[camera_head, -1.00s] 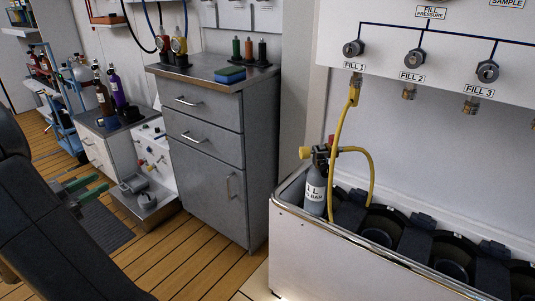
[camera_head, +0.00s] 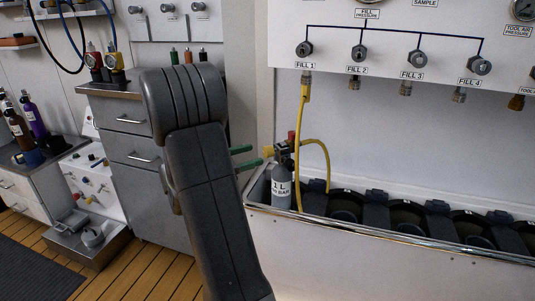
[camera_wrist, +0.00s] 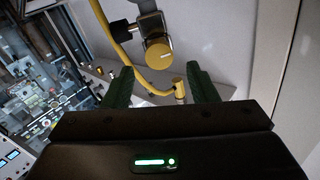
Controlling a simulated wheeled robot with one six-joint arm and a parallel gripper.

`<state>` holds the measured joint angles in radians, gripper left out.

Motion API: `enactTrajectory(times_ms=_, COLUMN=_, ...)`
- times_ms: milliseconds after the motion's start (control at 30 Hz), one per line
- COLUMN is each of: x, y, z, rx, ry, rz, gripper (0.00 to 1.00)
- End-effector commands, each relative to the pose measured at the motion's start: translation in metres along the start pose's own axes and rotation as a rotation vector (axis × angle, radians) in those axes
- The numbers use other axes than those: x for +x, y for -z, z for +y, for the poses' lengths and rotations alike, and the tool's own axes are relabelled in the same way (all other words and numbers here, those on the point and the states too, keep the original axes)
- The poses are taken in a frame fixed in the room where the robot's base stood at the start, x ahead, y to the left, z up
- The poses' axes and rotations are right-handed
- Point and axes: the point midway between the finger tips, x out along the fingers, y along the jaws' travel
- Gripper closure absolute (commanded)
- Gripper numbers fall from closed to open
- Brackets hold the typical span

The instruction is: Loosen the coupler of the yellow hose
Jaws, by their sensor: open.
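The yellow hose (camera_head: 328,160) hangs from the FILL 1 port (camera_head: 305,50) by a yellow end fitting (camera_head: 305,92), then loops up to the valve of a grey cylinder (camera_head: 281,188). A yellow knob (camera_head: 268,151) faces left on that valve. My gripper (camera_head: 256,155) is open, its green fingers level with the knob and just left of it. In the wrist view the round yellow knob (camera_wrist: 158,53) appears between the fingertips (camera_wrist: 160,68). The hose (camera_wrist: 112,32) curves below it to a yellow fitting (camera_wrist: 180,90). The gripper appears empty; contact cannot be told.
The cylinder stands at the left end of a metal trough (camera_head: 400,240) with several dark round holders. A grey drawer cabinet (camera_head: 135,150) is behind my arm on the left. FILL 2 (camera_head: 359,53) and other ports line the white panel. Free air lies before the panel.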

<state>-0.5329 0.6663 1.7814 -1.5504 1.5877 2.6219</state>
Motion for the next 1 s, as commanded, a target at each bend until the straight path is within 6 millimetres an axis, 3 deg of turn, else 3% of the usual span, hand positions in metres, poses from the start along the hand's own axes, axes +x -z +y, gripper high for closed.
enactTrajectory(times_ms=100, x=0.023, y=-0.001, z=0.001, rx=0.001, ry=-0.005, rz=0.000, gripper=0.47)
enactTrajectory(times_ms=300, x=0.047, y=0.000, z=0.000, rx=0.001, ry=-0.002, rz=0.001, gripper=0.47)
enactTrajectory(times_ms=733, x=0.056, y=0.000, z=0.000, rx=0.000, ry=0.000, rz=0.000, gripper=0.47)
enactTrajectory(times_ms=967, x=0.056, y=0.000, z=0.000, rx=0.000, ry=0.000, rz=0.000, gripper=0.91)
enactTrajectory(times_ms=1000, x=0.056, y=0.000, z=0.000, rx=0.000, ry=0.000, rz=0.000, gripper=0.92)
